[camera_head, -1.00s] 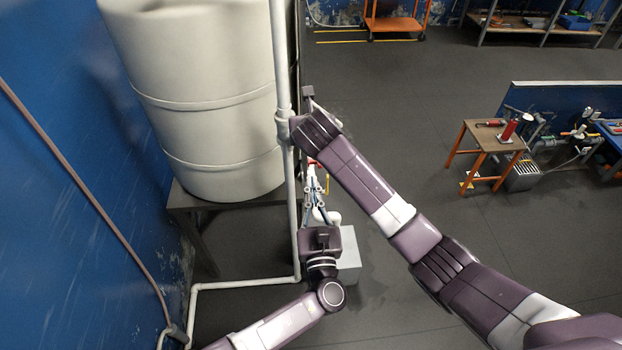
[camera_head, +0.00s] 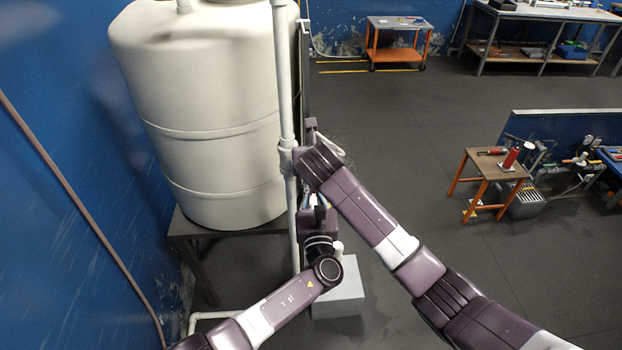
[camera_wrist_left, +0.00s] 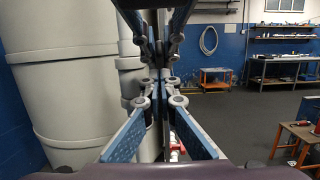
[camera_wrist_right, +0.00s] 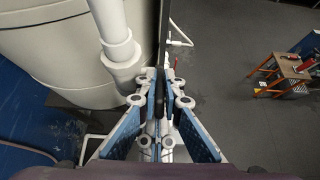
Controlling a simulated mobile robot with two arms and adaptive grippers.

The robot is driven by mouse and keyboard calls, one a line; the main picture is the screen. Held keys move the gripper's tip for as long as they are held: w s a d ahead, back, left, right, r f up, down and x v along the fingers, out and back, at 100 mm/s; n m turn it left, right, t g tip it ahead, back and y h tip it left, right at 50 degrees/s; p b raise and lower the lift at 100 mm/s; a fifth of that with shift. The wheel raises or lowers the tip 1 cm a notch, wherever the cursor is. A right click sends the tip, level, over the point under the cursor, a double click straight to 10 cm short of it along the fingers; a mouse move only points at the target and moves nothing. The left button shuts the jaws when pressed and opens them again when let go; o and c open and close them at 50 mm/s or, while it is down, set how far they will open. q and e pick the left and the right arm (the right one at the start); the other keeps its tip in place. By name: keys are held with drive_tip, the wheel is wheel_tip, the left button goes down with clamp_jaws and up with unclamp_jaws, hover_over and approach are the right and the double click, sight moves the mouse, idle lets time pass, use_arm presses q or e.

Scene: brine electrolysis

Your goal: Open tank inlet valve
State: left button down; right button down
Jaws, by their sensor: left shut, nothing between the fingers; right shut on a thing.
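A red part, perhaps a valve handle, shows small and partly covered below my left fingers in the left wrist view (camera_wrist_left: 177,151). My left gripper (camera_wrist_left: 158,88) is shut and empty beside the white upright pipe (camera_wrist_left: 131,85). In the head view its wrist (camera_head: 318,222) is low beside that pipe, with its fingers mostly hidden. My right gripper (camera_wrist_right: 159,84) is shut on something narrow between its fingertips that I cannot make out. It is just right of the pipe's thick fitting (camera_wrist_right: 121,52). In the head view my right wrist covers its fingers.
A large white tank (camera_head: 205,120) stands on a dark stand (camera_head: 188,226), left of the pipe. A dark upright panel edge (camera_head: 304,75) is close to the pipe. A grey box (camera_head: 345,295) lies below my arms. An orange-legged table (camera_head: 487,166) stands right. Open floor lies between.

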drive_tip(key=shift+r, duration=0.1)
use_arm(q)
drive_tip(key=shift+w+r, duration=0.4)
drive_tip(key=shift+r, duration=0.4)
use_arm(e)
drive_tip(key=c, duration=2.1)
unclamp_jaws()
drive_tip(key=shift+d, duration=0.1)
use_arm(q)
drive_tip(key=shift+s+f, duration=0.1)
drive_tip(key=shift+f, duration=0.05)
